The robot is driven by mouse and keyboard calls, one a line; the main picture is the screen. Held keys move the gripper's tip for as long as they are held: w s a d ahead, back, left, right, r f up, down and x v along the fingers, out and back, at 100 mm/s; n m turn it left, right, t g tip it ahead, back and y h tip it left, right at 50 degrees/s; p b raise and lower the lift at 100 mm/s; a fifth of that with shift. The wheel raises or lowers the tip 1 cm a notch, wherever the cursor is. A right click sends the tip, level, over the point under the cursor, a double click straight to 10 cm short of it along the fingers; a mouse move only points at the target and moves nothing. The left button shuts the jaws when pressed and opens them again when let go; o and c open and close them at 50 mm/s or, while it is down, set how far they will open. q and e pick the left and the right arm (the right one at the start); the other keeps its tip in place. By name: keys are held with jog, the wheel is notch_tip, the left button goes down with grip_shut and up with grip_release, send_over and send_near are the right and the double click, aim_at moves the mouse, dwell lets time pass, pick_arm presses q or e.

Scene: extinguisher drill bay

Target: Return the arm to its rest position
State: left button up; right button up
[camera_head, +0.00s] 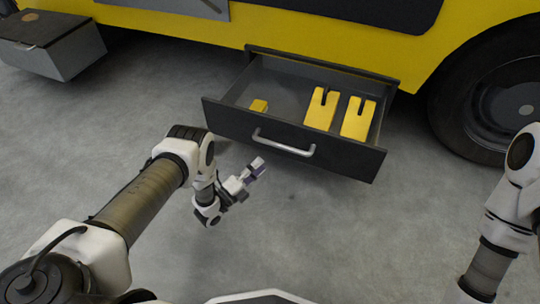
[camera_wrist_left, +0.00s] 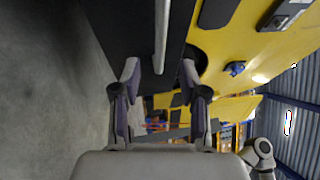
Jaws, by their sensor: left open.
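My left gripper (camera_head: 257,169) is open and empty. In the head view it is in front of the open drawer, just below and left of the drawer's silver handle (camera_head: 284,144). In the left wrist view the two fingers (camera_wrist_left: 157,83) are apart, and the handle (camera_wrist_left: 161,40) runs between and beyond them without visible contact. My right arm (camera_head: 508,215) comes in at the right edge of the head view, but its gripper is out of the picture.
The dark drawer (camera_head: 225,121) stands pulled out from the yellow vehicle (camera_head: 160,22). A grey box (camera_head: 75,57) is at upper left, a wheel (camera_head: 500,100) at right. The floor in front is clear.

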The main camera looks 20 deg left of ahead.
pick_arm(q)
jog(key=shift+s+a+f, duration=0.1)
jog(key=shift+s+a, duration=0.15)
jog(key=shift+s, duration=0.3)
